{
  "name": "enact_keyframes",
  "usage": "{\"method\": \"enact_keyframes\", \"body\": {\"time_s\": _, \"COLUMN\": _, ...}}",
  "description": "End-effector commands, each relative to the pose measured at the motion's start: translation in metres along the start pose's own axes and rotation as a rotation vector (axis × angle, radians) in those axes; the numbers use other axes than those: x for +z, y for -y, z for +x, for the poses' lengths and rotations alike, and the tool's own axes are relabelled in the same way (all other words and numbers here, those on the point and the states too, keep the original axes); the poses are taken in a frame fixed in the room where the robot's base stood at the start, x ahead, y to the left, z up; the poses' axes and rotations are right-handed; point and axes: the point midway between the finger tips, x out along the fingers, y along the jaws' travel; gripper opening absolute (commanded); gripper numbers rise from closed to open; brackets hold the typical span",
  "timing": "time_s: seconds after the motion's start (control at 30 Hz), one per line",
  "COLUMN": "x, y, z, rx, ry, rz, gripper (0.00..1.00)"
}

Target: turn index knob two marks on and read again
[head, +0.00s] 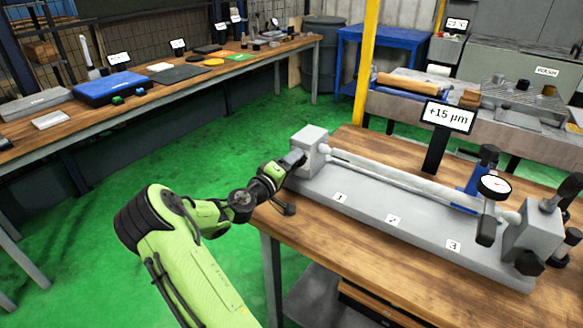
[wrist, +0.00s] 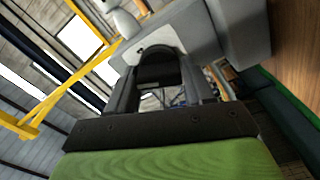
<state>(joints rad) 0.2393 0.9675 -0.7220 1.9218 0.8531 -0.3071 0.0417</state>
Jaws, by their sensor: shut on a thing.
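My gripper (head: 286,166) is at the left end of the grey headstock block (head: 310,148) on the bench fixture. In the wrist view my gripper (wrist: 162,84) has its two fingers on either side of the dark index knob (wrist: 158,68) and is shut on it. The knob is mostly hidden by the gripper in the head view, and no marks on it can be made out. A display (head: 447,116) reads "+15 µm". A dial gauge (head: 494,187) with a red needle stands at the right, by the long bar (head: 400,183).
The fixture's grey base (head: 370,215) carries tags 1, 2 and 3 along its front. It lies on a wooden bench (head: 365,265). A tailstock (head: 530,235) with dark knobs stands at its right end. Green floor is open left of the bench.

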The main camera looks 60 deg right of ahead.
Motion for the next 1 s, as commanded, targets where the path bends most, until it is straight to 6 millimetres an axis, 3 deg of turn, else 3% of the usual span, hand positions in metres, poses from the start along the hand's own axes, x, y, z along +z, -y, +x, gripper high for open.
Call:
{"method": "enact_keyframes", "body": {"time_s": 0.43, "x": 0.001, "y": 0.002, "z": -0.001, "rx": -0.006, "ry": 0.002, "rz": 0.009, "gripper": 0.21}}
{"method": "enact_keyframes", "body": {"time_s": 0.47, "x": 0.001, "y": 0.002, "z": -0.001, "rx": -0.006, "ry": 0.002, "rz": 0.009, "gripper": 0.53}}
{"method": "enact_keyframes", "body": {"time_s": 0.6, "x": 0.001, "y": 0.002, "z": 0.0, "rx": -0.005, "ry": 0.002, "rz": 0.009, "gripper": 0.73}}
{"method": "enact_keyframes", "body": {"time_s": 0.87, "x": 0.0, "y": 0.001, "z": -0.001, "rx": -0.003, "ry": 0.001, "rz": 0.009, "gripper": 0.73}}
{"method": "enact_keyframes", "body": {"time_s": 1.0, "x": -0.001, "y": 0.001, "z": -0.019, "rx": -0.006, "ry": -0.001, "rz": 0.007, "gripper": 0.73}}
